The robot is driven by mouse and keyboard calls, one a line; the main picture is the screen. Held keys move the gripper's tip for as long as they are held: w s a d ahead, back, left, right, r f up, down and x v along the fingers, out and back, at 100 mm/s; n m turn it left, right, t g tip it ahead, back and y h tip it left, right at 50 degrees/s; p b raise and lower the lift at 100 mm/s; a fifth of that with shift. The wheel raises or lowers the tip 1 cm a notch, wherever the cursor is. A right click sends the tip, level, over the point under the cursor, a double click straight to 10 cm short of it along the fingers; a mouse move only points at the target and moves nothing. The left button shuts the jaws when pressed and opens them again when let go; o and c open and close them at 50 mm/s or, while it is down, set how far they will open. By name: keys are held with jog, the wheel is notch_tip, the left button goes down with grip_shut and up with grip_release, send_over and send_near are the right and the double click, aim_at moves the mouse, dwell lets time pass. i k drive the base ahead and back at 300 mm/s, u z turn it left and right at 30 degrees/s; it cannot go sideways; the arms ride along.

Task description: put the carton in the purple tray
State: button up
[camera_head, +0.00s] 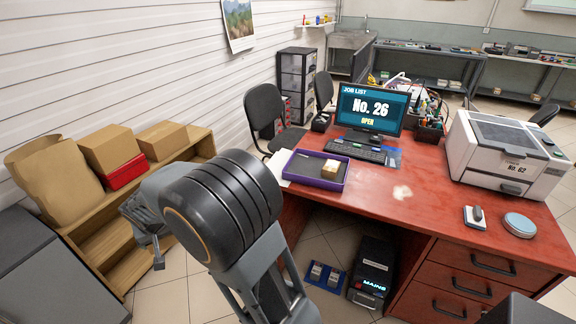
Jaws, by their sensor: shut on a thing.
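The purple tray (295,171) lies on the left part of the red desk, beside the keyboard. A small beige block with a pale top (331,169) sits inside it, toward its right end; I cannot tell whether this is the carton. My gripper (149,238) is at the left, in front of the wooden shelf and well apart from the tray. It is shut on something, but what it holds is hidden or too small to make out. My arm hides part of that area.
Two cardboard boxes (108,148) (163,140), a red box (125,171) and a brown sack (52,175) stand on the wooden shelf (187,152). A monitor (371,109), keyboard (356,151) and printer (506,151) stand on the desk. The desk's middle front is mostly clear.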

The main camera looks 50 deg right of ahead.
aim_at(304, 167)
jog(key=z, duration=0.05)
jog(key=i, duration=0.65)
jog(key=z, duration=1.05)
jog(key=i, duration=0.55)
jog(key=z, duration=0.55)
